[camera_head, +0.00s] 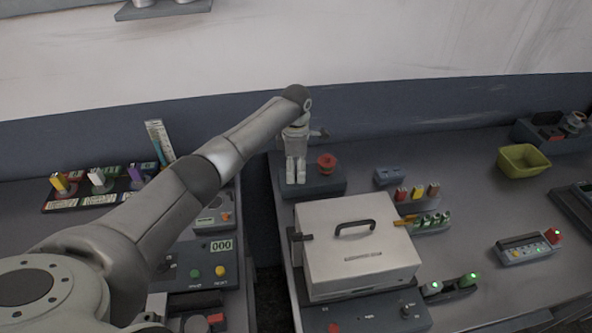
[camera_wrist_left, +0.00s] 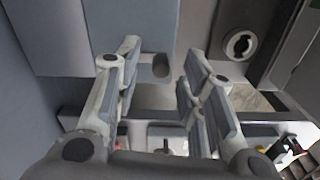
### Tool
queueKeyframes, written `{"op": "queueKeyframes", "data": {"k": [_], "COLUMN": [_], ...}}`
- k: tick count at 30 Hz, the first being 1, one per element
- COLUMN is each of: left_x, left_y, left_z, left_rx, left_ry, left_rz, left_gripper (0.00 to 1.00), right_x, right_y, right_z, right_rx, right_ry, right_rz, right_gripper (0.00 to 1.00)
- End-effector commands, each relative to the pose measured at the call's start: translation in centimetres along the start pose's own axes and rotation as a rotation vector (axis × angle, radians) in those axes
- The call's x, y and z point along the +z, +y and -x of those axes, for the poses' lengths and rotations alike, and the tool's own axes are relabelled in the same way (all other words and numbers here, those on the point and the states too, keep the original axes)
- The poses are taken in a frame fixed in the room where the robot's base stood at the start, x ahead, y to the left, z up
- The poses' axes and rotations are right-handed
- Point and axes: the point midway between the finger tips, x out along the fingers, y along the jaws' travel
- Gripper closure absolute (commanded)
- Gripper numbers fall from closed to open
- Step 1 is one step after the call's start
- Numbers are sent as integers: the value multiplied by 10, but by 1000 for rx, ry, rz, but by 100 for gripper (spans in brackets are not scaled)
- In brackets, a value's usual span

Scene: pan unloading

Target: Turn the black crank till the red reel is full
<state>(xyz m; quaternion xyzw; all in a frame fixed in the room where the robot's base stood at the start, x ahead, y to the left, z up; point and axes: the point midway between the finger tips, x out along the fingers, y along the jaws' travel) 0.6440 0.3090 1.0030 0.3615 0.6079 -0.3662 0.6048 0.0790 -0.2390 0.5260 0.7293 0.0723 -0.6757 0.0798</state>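The red reel (camera_head: 326,161) sits on a dark base (camera_head: 328,186) at the back left of the right-hand table. How full it is, I cannot make out. My left gripper (camera_head: 296,181) points down just left of the reel, over the left part of that base. In the left wrist view my left gripper (camera_wrist_left: 160,62) is open, its fingers apart. I cannot pick out the crank in the head view. My right gripper is out of view.
A large light box with a dark handle (camera_head: 360,262) stands in front of the reel's base. A green bin (camera_head: 523,161) and small coloured fixtures (camera_head: 417,192) stand to the right. A control panel reading 000 (camera_head: 221,245) is on the left table, across a gap.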

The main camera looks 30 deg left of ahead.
Motion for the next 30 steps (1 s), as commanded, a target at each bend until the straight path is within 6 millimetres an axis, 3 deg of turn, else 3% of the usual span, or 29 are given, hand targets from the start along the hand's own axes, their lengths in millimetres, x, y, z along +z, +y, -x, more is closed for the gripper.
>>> {"op": "queueKeyframes", "data": {"k": [6, 14, 23, 30], "left_x": [0, 0, 0, 0], "left_y": [0, 0, 0, 0], "left_z": [-16, -18, -17, -16], "left_rx": [0, 1, 1, 1], "left_ry": [1, 0, 0, -1], "left_rz": [0, -1, -1, -4], "left_gripper": [63, 63, 100, 100], "right_x": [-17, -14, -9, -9], "right_y": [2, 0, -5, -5], "right_z": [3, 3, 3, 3], "right_rx": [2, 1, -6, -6], "right_ry": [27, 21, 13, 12], "right_rz": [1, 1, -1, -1], "right_gripper": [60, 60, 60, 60]}}
